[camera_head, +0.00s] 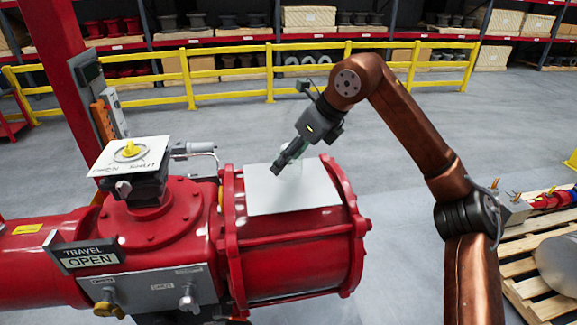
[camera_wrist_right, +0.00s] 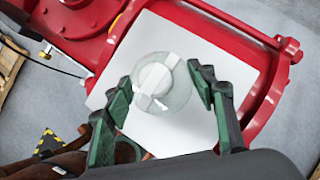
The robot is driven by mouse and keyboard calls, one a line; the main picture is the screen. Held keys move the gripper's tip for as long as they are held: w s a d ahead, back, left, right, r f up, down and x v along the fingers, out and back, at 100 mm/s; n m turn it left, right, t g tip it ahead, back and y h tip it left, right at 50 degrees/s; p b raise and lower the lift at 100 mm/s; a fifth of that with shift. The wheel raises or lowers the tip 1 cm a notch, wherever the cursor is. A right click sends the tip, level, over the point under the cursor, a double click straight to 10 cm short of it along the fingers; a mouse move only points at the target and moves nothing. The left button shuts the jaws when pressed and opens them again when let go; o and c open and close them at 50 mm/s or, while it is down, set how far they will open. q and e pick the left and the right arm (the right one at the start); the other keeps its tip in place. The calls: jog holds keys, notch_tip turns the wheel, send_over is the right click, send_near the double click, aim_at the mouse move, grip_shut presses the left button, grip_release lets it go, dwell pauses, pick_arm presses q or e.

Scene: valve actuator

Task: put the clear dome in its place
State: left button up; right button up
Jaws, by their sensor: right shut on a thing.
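The clear dome (camera_wrist_right: 165,84) shows in the right wrist view as a see-through round cap between the green fingers of my right gripper (camera_wrist_right: 160,88). The gripper is shut on it. In the head view my right gripper (camera_head: 281,165) is over the white plate (camera_head: 310,192) on the red cylinder; the dome is hard to make out there. Whether the dome touches the plate I cannot tell. The yellow indicator (camera_head: 130,149) sits uncovered on a square white plate (camera_head: 108,160) marked OPEN and SHUT, left of the gripper. My left gripper is out of view.
The red valve actuator (camera_head: 190,225) fills the lower left, with a TRAVEL OPEN sign (camera_head: 88,256) on its front. A red post (camera_head: 60,50) rises at the left. A yellow railing (camera_head: 230,72) runs behind. A wooden pallet (camera_head: 530,275) with parts lies at the right.

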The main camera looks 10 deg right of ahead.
notch_tip(320, 180, down, 3)
jog(key=shift+r, duration=0.2)
jog(key=shift+f, duration=0.15)
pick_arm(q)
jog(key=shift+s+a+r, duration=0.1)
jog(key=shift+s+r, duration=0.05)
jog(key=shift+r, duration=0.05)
pick_arm(e)
jog(key=shift+s+a+f, duration=0.1)
jog(key=shift+f, duration=0.1)
jog(key=o, duration=1.2)
jog(key=shift+c, duration=0.2)
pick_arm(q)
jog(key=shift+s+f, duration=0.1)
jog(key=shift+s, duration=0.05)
pick_arm(e)
jog(key=shift+r, duration=0.1)
